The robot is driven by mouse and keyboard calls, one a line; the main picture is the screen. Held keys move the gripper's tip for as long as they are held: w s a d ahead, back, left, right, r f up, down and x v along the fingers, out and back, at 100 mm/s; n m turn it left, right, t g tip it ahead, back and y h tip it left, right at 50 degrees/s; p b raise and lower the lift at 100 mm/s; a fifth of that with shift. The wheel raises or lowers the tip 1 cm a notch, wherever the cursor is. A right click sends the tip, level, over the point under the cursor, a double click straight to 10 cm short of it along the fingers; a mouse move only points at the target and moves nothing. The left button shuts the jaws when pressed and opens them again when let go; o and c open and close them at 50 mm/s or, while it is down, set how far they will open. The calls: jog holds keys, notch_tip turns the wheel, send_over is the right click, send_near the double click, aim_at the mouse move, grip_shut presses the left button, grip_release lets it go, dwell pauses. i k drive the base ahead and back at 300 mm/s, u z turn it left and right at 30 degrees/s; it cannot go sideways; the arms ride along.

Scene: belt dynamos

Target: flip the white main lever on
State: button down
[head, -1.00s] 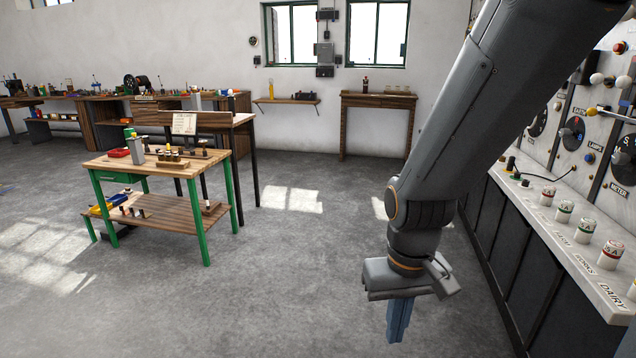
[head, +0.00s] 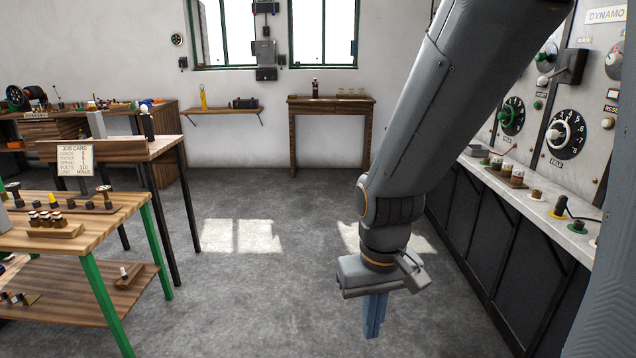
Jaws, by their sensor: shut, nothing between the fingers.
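The switch panel (head: 591,105) is at the right of the head view. Below its MAIN label (head: 584,41) is a dark switch block (head: 571,66). A white ball knob (head: 542,81) shows at the block's lower left and looks like the end of the main lever. The lever's exact tilt is hard to tell at this size. My gripper (head: 375,315) hangs fingers down over the open floor, shut and empty. It is well left of the panel and lower than the knob, touching nothing.
A counter (head: 530,198) with small pots and plugs runs below the panel. A numbered FIELD dial (head: 565,134) is under the main switch. A green-legged bench (head: 95,228) stands at left. The floor between is clear.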

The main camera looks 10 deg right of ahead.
aim_at(543, 81)
jog(key=z, duration=0.75)
jog(key=i, duration=1.15)
jog(key=z, duration=1.1)
jog(key=i, duration=0.3)
jog(key=z, duration=0.3)
